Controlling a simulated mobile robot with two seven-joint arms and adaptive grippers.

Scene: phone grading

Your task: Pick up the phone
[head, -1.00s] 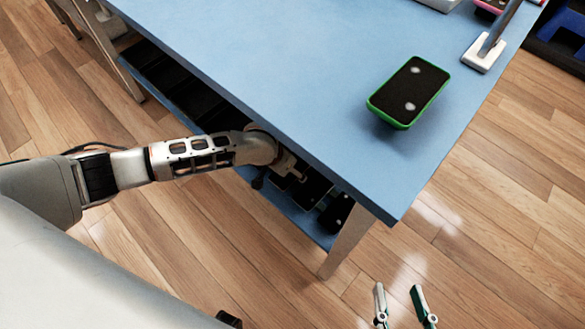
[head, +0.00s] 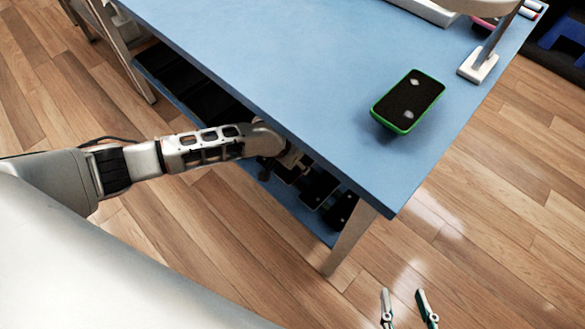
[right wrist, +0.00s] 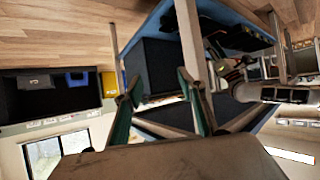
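A phone (head: 408,99) with a black face and a bright green edge lies near the right end of the blue table (head: 290,70). Two pale spots show on its face, and a dark shadow shows under its lower edge. My right gripper (head: 408,296) is at the bottom of the head view, off the table's near corner and well apart from the phone. Its two fingers are spread with nothing between them; they also show apart in the right wrist view (right wrist: 158,78). My left arm reaches to the table's near edge; its gripper (head: 297,165) is small and partly hidden there.
A lamp-like stand (head: 478,65) rises behind the phone. A white tray or box (head: 428,10) is at the back. Dark bins (head: 190,85) and dark flat items (head: 320,188) are on the shelf below. The tabletop left of the phone is clear.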

